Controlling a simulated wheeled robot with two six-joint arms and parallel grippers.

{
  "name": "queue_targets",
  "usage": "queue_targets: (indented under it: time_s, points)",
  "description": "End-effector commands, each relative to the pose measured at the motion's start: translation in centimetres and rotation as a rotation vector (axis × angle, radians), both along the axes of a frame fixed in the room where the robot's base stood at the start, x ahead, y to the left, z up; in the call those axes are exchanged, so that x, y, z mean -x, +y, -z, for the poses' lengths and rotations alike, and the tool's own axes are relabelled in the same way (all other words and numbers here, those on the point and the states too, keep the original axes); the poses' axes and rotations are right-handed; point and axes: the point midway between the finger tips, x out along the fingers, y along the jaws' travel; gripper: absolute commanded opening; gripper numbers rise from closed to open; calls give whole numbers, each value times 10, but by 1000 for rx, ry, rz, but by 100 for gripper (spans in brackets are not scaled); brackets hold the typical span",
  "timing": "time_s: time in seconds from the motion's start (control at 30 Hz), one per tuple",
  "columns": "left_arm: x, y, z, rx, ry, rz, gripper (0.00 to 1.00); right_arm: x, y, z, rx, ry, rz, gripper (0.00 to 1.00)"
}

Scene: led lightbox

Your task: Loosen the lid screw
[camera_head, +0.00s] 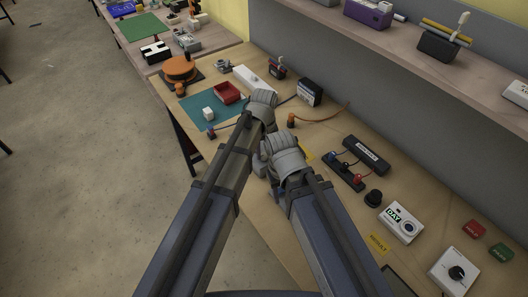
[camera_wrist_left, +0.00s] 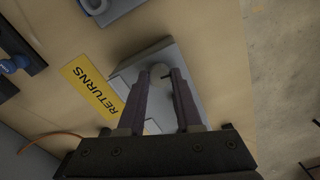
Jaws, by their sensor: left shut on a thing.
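In the left wrist view, a grey box (camera_wrist_left: 188,76) with a lighter stepped part lies on the table under my left gripper (camera_wrist_left: 159,72). The two dark fingers reach onto its top and are shut on a small pale round piece, which looks like the lid screw (camera_wrist_left: 160,70). The fingers cover its sides, so I cannot tell how far it is turned. In the head view my left wrist (camera_head: 262,102) hides its own fingers. My right wrist (camera_head: 284,152) is close beside it, nearer the camera, and its fingers are also hidden.
A yellow RETURNS label (camera_wrist_left: 93,88) lies beside the box. On the table are a teal mat (camera_head: 196,107), a red tray (camera_head: 227,92), a black terminal block (camera_head: 365,155) and a white DAY dial box (camera_head: 401,222). A shelf (camera_head: 400,40) runs along the back wall.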

Motion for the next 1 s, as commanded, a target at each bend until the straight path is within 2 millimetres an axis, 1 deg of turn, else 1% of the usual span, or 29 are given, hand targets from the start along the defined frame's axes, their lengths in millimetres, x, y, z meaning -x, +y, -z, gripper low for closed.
queue_targets:
  time_s: [0.47,0.5,0.73,1.0]
  points:
    - [0,0,0,0,0,-10,0,0,0,0,0,0,0,50]
    - [0,0,0,0,0,-10,38,0,0,0,0,0,0,50]
    - [0,0,0,0,0,-9,64,0,0,0,0,0,0,50]
    - [0,0,0,0,0,-9,64,0,0,-1,0,0,0,50]
